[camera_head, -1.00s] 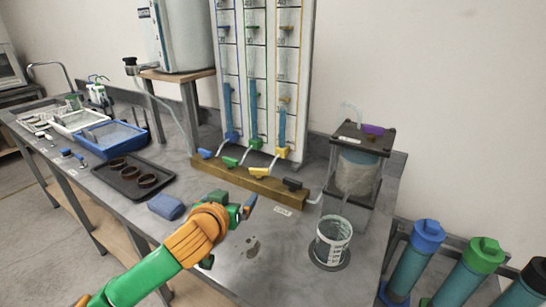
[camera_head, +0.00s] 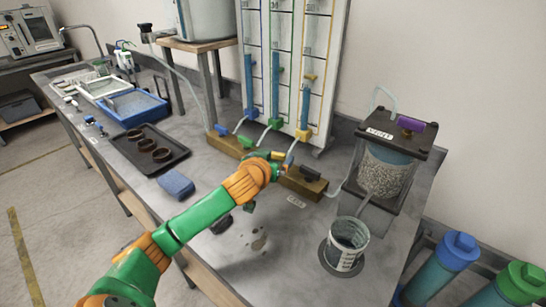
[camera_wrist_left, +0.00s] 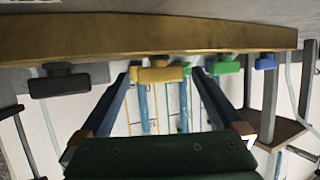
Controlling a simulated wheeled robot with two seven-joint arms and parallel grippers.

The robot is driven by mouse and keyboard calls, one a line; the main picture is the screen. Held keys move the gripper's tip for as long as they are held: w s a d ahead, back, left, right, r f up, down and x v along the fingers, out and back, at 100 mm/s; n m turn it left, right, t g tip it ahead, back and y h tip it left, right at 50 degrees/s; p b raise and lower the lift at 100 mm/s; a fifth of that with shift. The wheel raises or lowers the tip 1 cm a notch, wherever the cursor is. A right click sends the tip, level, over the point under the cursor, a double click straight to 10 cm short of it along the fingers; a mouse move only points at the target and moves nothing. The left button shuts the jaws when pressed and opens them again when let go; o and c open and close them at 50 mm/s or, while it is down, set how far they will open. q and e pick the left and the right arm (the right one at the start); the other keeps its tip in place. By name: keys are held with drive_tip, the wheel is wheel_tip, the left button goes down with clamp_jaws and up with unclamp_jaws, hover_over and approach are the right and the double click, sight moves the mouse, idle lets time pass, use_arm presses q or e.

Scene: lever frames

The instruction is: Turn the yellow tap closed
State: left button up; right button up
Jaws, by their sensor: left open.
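The yellow tap (camera_wrist_left: 160,75) shows in the left wrist view on the edge of the wooden bar (camera_wrist_left: 150,38). My left gripper (camera_wrist_left: 160,82) is open, with one finger on each side of the yellow tap. I cannot tell whether either finger touches it. In the head view my left gripper (camera_head: 284,160) is at the bar, and the yellow tap (camera_head: 278,155) is mostly hidden behind it. My right gripper is in neither view.
A green tap (camera_head: 249,142) and blue tap (camera_head: 221,130) are left of the gripper, a black tap (camera_head: 311,173) right. Tubes stand on a board behind. A measuring cup (camera_head: 346,246) and a gravel-filled tank (camera_head: 385,172) stand at right. A blue sponge (camera_head: 176,184) lies at left.

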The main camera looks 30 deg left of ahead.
use_arm(q)
drive_tip(key=shift+s, duration=0.1)
drive_tip(key=c, duration=1.3)
drive_tip(key=m+h+p, duration=0.3)
drive_tip(key=h+p, duration=0.1)
drive_tip(key=shift+s+a+r+t, duration=0.15)
drive_tip(key=shift+a+r+t, duration=0.15)
drive_tip(key=shift+a, duration=0.1)
drive_tip(key=shift+a+f+m+h+p, duration=0.1)
drive_tip(key=shift+f+m+h+p, duration=0.15)
drive_tip(key=shift+m+h+p, duration=0.35)
drive_tip(key=o, duration=1.3)
drive_tip(key=shift+w, duration=0.2)
drive_tip(key=shift+s, duration=0.5)
drive_tip(key=v, duration=0.4)
drive_tip(key=shift+s+r, duration=0.3)
drive_tip(key=shift+s+a+r+p, duration=0.1)
drive_tip(key=shift+s+r+p, duration=0.15)
drive_tip(key=shift+s+p, duration=0.35)
